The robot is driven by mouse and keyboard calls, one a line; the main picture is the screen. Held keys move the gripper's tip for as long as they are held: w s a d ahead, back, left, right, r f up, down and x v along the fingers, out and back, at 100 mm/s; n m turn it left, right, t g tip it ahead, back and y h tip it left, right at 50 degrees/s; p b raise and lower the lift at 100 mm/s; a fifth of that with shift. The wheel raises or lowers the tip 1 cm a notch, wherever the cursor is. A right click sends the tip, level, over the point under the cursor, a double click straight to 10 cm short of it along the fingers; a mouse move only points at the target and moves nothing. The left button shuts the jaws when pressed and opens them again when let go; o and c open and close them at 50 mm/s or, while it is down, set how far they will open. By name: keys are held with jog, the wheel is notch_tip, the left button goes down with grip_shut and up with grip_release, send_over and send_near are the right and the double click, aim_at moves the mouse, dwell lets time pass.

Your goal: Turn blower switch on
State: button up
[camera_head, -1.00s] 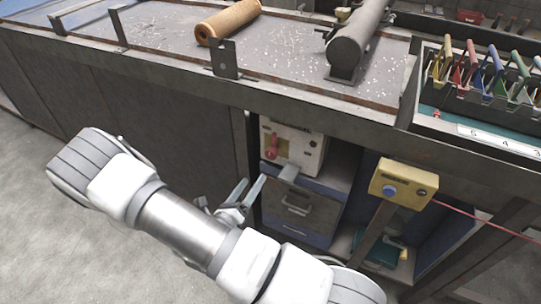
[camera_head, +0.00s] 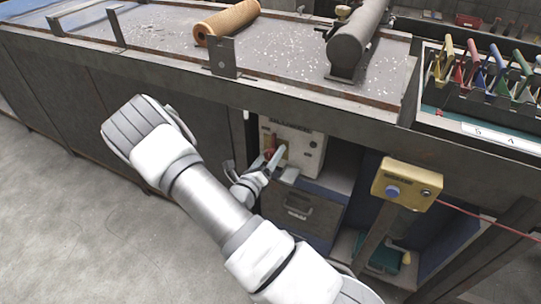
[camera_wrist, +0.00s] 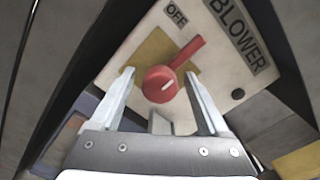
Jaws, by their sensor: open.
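The blower switch is a red rotary knob with a lever handle (camera_wrist: 172,77) on a cream panel (camera_wrist: 140,48) marked BLOWER, with an OFF label above the knob. In the wrist view its handle points up and right. My gripper (camera_wrist: 158,84) is open, with one finger on each side of the knob; I cannot tell whether either finger touches it. In the head view the switch (camera_head: 270,141) is partly hidden by my gripper (camera_head: 272,162) in front of the panel, in the opening under the bench.
A grey drawer (camera_head: 298,208) sits below the panel. A yellow box with a blue button (camera_head: 405,182) stands on the right, with a red cable. The bench edge (camera_head: 330,112) overhangs the opening. An orange roll (camera_head: 228,22) lies on the bench top.

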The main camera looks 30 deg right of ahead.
grip_shut()
jog(key=shift+m, duration=0.5)
jog(key=m+p, duration=0.1)
jog(key=m, duration=0.2)
jog(key=shift+m, duration=0.4)
jog(key=m, duration=0.4)
jog(key=shift+m, duration=0.3)
jog(key=m, duration=0.4)
jog(key=shift+f, duration=0.1)
jog(key=shift+m+b, duration=0.6)
jog(key=shift+m, duration=1.6)
